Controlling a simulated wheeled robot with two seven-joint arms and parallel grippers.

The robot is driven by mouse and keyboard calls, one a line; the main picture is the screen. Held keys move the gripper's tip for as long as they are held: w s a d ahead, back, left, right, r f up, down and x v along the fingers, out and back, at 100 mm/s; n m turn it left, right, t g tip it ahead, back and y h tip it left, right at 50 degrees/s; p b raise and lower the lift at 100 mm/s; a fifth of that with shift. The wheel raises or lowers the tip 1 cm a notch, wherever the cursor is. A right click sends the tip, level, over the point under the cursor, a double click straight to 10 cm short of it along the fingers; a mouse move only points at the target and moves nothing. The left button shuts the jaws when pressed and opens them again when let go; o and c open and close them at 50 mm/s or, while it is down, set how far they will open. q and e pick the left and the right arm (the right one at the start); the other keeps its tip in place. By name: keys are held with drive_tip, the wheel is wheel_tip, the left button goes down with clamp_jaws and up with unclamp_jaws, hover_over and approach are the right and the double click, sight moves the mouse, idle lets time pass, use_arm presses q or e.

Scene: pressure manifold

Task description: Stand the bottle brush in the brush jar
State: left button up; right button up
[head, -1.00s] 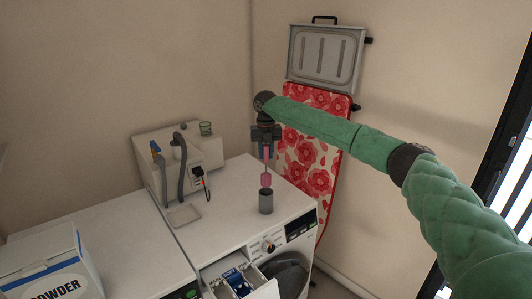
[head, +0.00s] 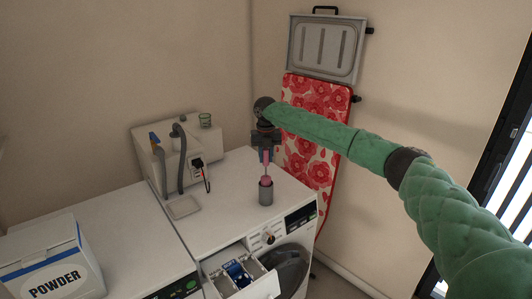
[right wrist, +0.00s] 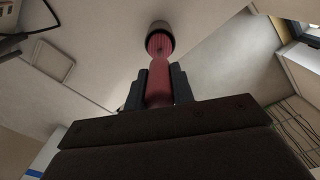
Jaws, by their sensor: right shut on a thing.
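The bottle brush (head: 266,180) is pink and hangs upright, with its bristle end at the mouth of the grey brush jar (head: 266,195). The jar stands on top of the white washing machine. My right gripper (head: 265,158) is shut on the brush's handle, above the jar. In the right wrist view the brush (right wrist: 158,75) runs from between the fingers (right wrist: 158,95) into the jar's dark rim (right wrist: 159,28). How deep the bristles are inside is hidden by the jar wall. My left gripper is not in view.
The detergent drawer (head: 240,278) is open in front. A powder box (head: 52,270) stands at lower left.

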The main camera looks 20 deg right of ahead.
sight(266, 149)
drive_tip(key=shift+f, duration=1.5)
drive_tip(key=o, duration=0.8)
drive_tip(key=shift+o, duration=1.4)
drive_tip(key=shift+r+b, duration=0.3)
drive_tip(key=shift+b, duration=0.05)
drive_tip(key=shift+r, duration=0.35)
wheel_tip(266, 149, up, 5)
drive_tip(key=shift+r+b, duration=0.2)
drive_tip(key=shift+b, duration=1)
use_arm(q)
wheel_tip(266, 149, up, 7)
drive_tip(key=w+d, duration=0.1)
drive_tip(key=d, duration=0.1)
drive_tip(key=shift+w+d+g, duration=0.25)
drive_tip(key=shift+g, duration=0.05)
use_arm(e)
drive_tip(key=shift+r, duration=0.5)
